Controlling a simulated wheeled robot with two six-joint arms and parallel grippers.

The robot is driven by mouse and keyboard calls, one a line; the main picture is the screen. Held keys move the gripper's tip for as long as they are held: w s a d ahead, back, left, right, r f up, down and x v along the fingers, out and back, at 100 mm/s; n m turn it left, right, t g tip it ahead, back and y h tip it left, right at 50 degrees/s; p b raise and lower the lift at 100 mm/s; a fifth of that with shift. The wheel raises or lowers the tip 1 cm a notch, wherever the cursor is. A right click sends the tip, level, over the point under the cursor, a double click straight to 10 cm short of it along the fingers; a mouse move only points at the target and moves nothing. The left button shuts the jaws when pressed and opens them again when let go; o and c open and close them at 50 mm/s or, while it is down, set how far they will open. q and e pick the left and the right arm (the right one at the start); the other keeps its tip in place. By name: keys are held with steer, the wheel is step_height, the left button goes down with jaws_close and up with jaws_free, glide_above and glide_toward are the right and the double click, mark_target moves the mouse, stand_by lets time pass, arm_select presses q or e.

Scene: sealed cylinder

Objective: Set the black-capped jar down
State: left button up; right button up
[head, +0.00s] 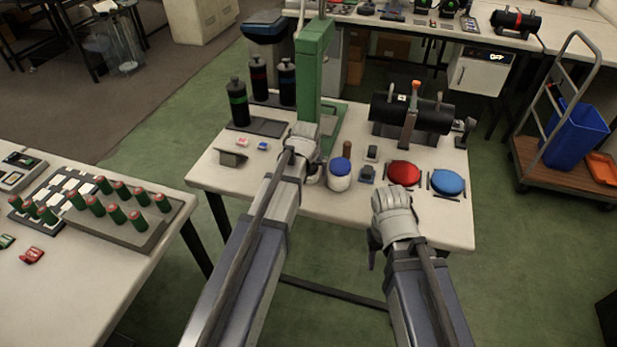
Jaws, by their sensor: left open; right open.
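My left gripper (303,137) is open over the worktable, just in front of the green press-like frame. A small pale jar (316,172) stands on the table at its lower right, partly hidden by the gripper; its cap colour is hard to make out. A white jar with a blue cap (339,176) stands upright to the right of it. My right gripper (388,200) is open and empty near the table's front edge, just below the red round pad (403,174). No jar shows in either gripper.
A green upright frame (313,75) rises behind my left gripper. Dark bottles (238,103) stand at the back left. A black cylinder (430,116) lies in a stand at the back right. A blue pad (448,183) lies at right. The table's front right corner is clear.

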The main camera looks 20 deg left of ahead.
arm_select(q)
steer(key=c, duration=1.5)
step_height(320, 180, up, 10)
steer(key=p, duration=1)
steer(key=shift+r, duration=0.1)
